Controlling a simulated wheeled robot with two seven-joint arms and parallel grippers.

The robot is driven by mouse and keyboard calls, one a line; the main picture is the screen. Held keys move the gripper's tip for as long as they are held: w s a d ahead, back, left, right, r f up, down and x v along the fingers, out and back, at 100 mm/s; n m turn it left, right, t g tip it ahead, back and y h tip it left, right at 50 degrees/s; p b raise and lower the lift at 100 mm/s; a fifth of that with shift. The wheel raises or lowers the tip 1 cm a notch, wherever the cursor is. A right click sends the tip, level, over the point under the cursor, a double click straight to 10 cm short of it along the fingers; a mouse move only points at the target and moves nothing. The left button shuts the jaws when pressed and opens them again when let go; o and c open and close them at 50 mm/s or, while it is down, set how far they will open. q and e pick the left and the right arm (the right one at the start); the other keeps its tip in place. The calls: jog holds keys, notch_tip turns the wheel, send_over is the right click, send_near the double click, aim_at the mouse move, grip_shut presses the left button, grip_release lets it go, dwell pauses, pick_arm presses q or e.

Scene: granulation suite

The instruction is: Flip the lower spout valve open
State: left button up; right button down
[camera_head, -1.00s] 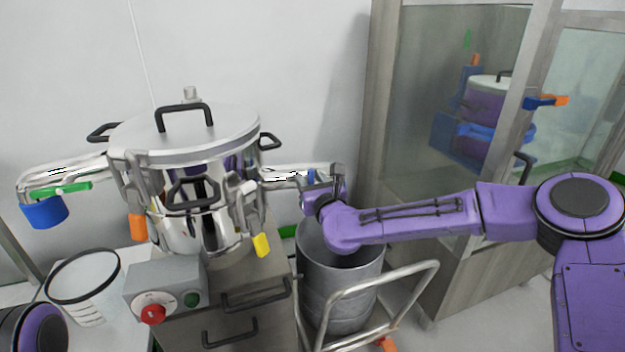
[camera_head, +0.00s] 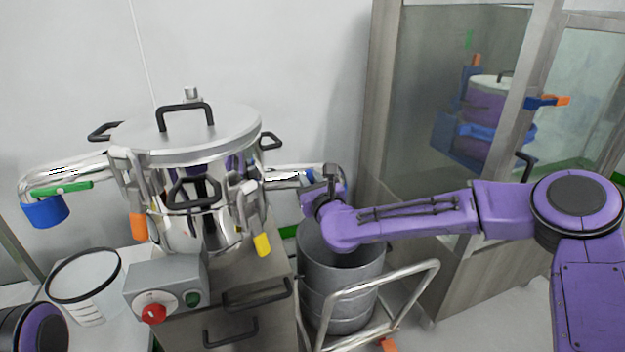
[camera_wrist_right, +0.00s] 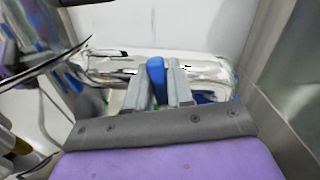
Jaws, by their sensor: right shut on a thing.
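A steel vessel (camera_head: 200,230) has a curved spout on each side. The left spout (camera_head: 75,171) has a green lever (camera_head: 62,188) and a blue end (camera_head: 45,211). The right spout (camera_head: 285,174) also shows in the right wrist view (camera_wrist_right: 205,68). My right gripper (camera_head: 325,184) is at the outer end of this right spout. In the right wrist view its two fingers (camera_wrist_right: 158,88) are shut on a blue valve handle (camera_wrist_right: 156,72), which stands up between them. The gripper hides most of this handle in the head view. My left gripper is out of view.
A grey drum (camera_head: 342,290) on a wheeled trolley (camera_head: 400,300) stands below my right gripper. A glass-fronted cabinet (camera_head: 385,120) is close behind on the right. A control box (camera_head: 150,275) and a clear container (camera_head: 85,280) stand at the front left.

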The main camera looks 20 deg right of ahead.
aim_at(296, 184)
jog(key=n, duration=0.4)
jog(key=a+f+n, duration=0.1)
jog(key=n, duration=0.4)
jog(key=a+f+n+p, duration=0.1)
jog(key=n, duration=0.3)
jog(key=shift+a, duration=0.15)
jog(key=shift+f+n, duration=0.2)
jog(key=shift+n, duration=0.6)
jog(key=shift+f+n, duration=0.15)
jog(key=shift+n, duration=0.65)
jog(key=c, duration=1.1)
grip_release()
